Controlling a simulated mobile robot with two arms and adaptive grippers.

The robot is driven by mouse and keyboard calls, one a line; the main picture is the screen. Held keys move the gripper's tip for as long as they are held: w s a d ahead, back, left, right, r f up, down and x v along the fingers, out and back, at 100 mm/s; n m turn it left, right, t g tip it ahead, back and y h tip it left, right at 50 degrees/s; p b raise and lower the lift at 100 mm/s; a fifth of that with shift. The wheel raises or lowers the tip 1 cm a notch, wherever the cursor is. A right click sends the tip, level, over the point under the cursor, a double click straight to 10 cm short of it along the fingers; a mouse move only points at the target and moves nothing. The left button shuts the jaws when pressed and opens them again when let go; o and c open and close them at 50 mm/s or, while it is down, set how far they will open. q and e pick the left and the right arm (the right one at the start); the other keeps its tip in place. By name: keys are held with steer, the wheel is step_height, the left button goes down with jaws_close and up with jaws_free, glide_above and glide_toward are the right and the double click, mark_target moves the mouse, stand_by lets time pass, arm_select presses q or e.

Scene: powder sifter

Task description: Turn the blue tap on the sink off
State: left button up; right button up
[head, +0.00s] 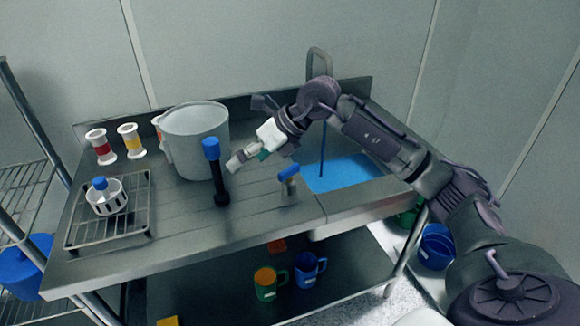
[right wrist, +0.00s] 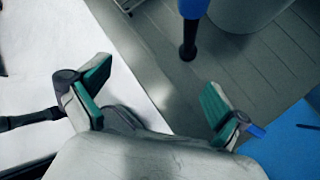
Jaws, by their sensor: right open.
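The sink (head: 345,172) at the right of the counter holds blue water. A grey spout (head: 320,55) arches over it, partly behind my right arm, and a thin blue stream (head: 322,150) hangs below. A small blue-topped tap (head: 288,173) stands at the sink's left edge. In the right wrist view a small blue piece (right wrist: 258,130) shows just beyond the right-hand finger; I cannot tell if it is the tap's handle. My right gripper (head: 249,157) is open and empty above the counter, left of and above the tap; its spread fingers (right wrist: 155,97) show in the wrist view. My left gripper is out of view.
A blue-topped black post (head: 220,187) stands left of my right gripper. Behind it are a large pale bucket (head: 193,145) and spools (head: 101,147). Mugs (head: 309,270) sit on the lower shelf.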

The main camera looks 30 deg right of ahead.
mark_target(289, 169)
steer(key=s+d+r+m+h, duration=0.15)
steer(key=d+h, duration=0.45)
steer(key=d, duration=0.8)
steer(key=shift+m+g, duration=0.35)
steer(key=shift+g, duration=0.15)
steer(key=x, duration=0.4)
steer(key=p+x, duration=0.1)
steer(key=x, duration=0.3)
steer(key=p+x, duration=0.1)
steer(key=x, duration=0.4)
steer(key=shift+w, duration=0.3)
steer(key=shift+r, duration=0.1)
steer(key=c, duration=1.2)
steer(key=shift+o, duration=0.2)
steer(key=shift+d, duration=0.1)
